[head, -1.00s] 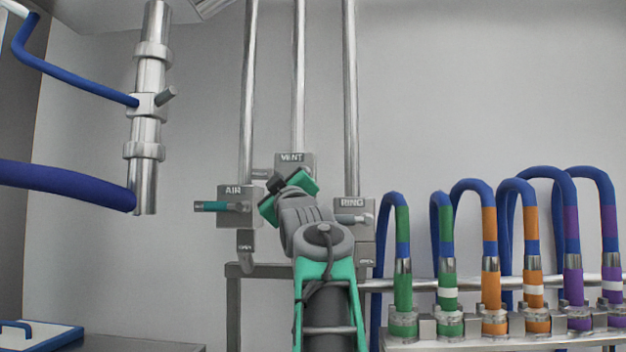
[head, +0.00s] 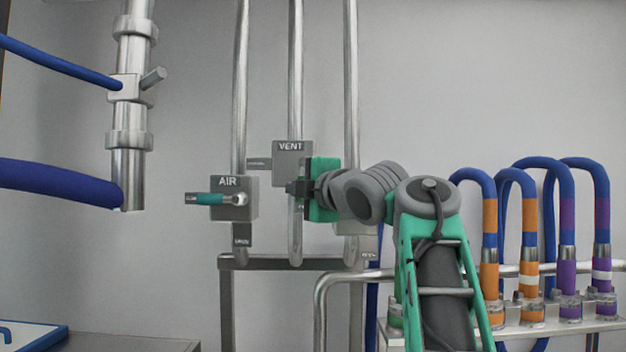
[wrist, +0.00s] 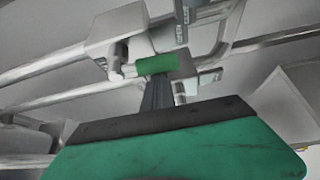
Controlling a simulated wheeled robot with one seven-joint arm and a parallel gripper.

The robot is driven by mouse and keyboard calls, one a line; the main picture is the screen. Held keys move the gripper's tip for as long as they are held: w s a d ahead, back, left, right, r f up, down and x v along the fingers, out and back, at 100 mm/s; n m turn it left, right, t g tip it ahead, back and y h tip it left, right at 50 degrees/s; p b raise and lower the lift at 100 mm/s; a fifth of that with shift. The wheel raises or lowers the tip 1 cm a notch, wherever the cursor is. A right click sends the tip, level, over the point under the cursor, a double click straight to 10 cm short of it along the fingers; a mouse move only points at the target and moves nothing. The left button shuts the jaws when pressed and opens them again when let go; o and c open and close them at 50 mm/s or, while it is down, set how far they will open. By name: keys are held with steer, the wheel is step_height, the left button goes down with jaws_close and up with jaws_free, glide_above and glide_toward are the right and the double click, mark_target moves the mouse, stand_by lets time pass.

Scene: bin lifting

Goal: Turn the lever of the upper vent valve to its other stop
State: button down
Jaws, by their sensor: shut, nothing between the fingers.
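The upper vent valve's block, marked VENT (head: 292,150), is on the middle pipe in the head view. A small label plate (head: 259,163) sticks out on its left. My gripper (head: 291,187) is shut and points left, its fingertips at the lower front of this block. The gripper hides most of the block's lower part, and the lever is not clear in the head view. In the wrist view, a short green piece (wrist: 158,65) lies just beyond the dark fingers (wrist: 157,94). It may be the lever's grip; whether they touch, I cannot tell.
The AIR valve block (head: 245,205) is close by at lower left, its teal lever (head: 210,198) pointing left. My arm covers most of the RING valve on the right. Banded hoses (head: 490,225) stand at right. A steel pipe with blue hoses (head: 130,165) hangs at left.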

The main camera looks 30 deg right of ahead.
steer(key=shift+d+f+n, duration=0.1)
steer(key=shift+d+n, duration=0.15)
steer(key=shift+n, duration=0.05)
stand_by(0.5)
